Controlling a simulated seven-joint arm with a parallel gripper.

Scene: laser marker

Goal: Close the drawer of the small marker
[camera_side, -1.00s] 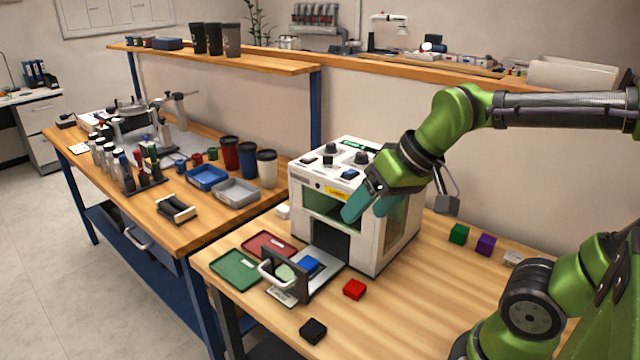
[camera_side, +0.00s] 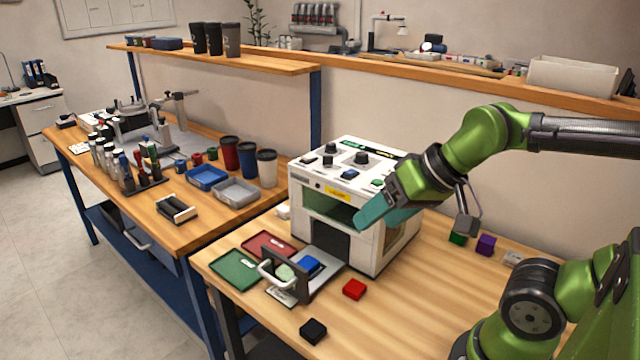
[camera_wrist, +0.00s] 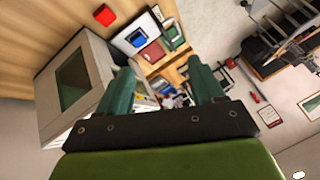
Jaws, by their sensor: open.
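The small marker (camera_side: 352,170) is a white box with knobs on top, standing on the wooden bench. Its drawer (camera_side: 325,262) is pulled out at the front, with a grey handle (camera_side: 272,274) on a dark front plate. A blue block (camera_side: 309,264) and a pale green round piece (camera_side: 285,272) show at the drawer. My gripper (camera_side: 362,220), with teal fingers, is open and empty beside the marker's right front, above and to the right of the drawer. In the wrist view, the fingers (camera_wrist: 162,88) are spread, with the marker (camera_wrist: 75,85) at left and the drawer (camera_wrist: 133,40) beyond.
A red block (camera_side: 354,289) lies right of the drawer and a black block (camera_side: 313,331) near the bench's front edge. Green (camera_side: 236,269) and red (camera_side: 270,245) trays lie left of the drawer. A purple block (camera_side: 485,245) sits behind at right.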

